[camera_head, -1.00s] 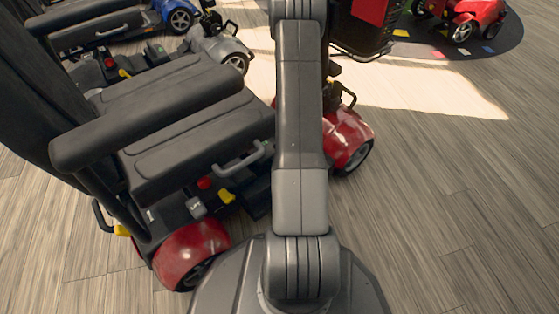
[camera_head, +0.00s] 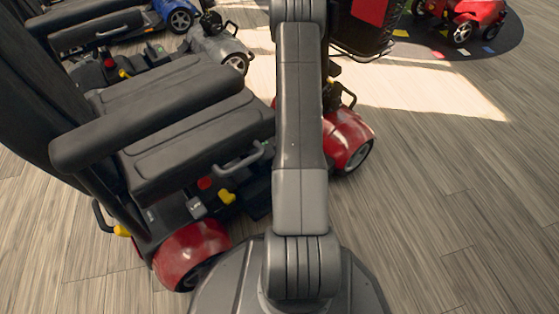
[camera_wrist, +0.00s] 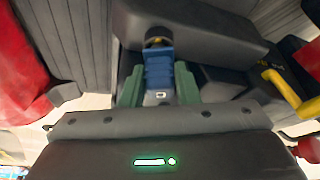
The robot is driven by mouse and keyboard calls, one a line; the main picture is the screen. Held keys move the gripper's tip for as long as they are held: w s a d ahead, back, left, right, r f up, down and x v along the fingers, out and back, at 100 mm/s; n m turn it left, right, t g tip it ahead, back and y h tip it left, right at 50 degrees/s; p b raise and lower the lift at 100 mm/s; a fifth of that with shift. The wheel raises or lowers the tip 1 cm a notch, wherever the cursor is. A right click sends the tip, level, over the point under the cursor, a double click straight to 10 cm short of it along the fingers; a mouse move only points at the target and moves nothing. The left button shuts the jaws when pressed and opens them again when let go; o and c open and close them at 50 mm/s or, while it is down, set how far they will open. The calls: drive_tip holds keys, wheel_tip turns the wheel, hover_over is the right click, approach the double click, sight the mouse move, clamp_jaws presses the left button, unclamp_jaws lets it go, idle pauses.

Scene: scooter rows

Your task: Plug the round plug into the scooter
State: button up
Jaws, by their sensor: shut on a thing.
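My gripper (camera_wrist: 158,84) has green fingers, shut on a blue plug (camera_wrist: 159,68) in the wrist view. The plug's far end has a dark round tip with a golden band. This end lies against or just in front of a dark grey part of the scooter (camera_wrist: 200,32); I cannot tell whether it is inserted. No socket opening shows. In the head view, the red and black scooter (camera_head: 192,250) stands at the left, close beside my arm. My gripper and the plug are not visible there.
A yellow lever (camera_wrist: 281,86) lies right of the plug in the wrist view. Another red scooter (camera_head: 470,18) stands at the back right. The wooden floor (camera_head: 460,190) at the right is clear.

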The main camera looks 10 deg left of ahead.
drive_tip(key=shift+f, duration=0.6)
drive_tip(key=o, duration=1.1)
drive_tip(key=shift+c, duration=0.2)
drive_tip(key=p+v, duration=0.4)
drive_tip(key=v, duration=0.9)
drive_tip(key=shift+d+r, duration=0.25)
drive_tip(key=shift+r, duration=0.1)
drive_tip(key=shift+s+f, duration=0.1)
drive_tip(key=b+x, duration=0.4)
drive_tip(key=x, duration=0.9)
drive_tip(key=shift+a+f, duration=0.25)
drive_tip(key=shift+f, duration=0.1)
drive_tip(key=shift+r, duration=0.3)
